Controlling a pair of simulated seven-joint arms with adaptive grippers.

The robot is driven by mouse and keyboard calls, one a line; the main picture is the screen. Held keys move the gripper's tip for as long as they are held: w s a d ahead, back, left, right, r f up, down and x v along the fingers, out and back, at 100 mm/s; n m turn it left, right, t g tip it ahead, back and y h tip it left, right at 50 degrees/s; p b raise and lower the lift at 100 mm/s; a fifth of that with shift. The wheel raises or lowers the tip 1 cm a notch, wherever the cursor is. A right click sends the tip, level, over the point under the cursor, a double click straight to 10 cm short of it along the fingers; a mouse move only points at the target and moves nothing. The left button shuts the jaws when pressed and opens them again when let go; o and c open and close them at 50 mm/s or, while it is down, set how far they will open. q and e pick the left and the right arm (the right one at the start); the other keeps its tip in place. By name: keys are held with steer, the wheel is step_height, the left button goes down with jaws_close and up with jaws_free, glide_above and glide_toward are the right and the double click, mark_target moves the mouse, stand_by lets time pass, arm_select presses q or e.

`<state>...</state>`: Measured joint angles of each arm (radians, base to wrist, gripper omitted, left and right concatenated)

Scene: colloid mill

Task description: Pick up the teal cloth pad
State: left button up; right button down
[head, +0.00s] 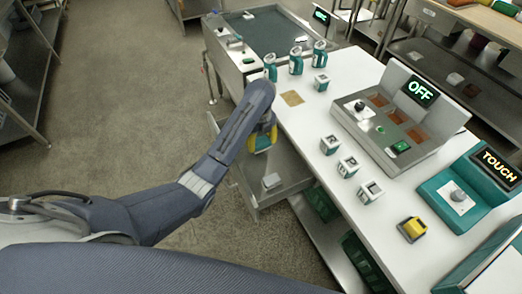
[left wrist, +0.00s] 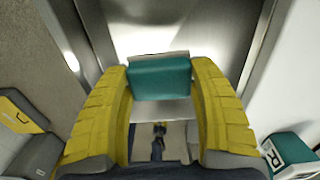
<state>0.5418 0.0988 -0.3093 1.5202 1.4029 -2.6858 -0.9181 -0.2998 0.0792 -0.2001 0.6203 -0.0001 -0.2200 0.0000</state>
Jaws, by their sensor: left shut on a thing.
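The teal cloth pad (left wrist: 160,80) is a small teal block with a grey edge, seen between the yellow fingers in the left wrist view. My left gripper (head: 262,138) is shut on it, one finger on each side. In the head view the gripper hangs over the steel surface beside the left edge of the white table, and the arm hides most of the pad. My right gripper is in neither view.
The white table (head: 343,118) carries several small teal-and-white blocks, teal bottles and a brown square (head: 292,98).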

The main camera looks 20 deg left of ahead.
mark_target(261, 141)
arm_select(q)
step_height(261, 141, up, 2)
steer(key=shift+w+a+r, duration=0.1)
steer(key=shift+w+r, duration=0.05)
steer(key=shift+r, duration=2.1)
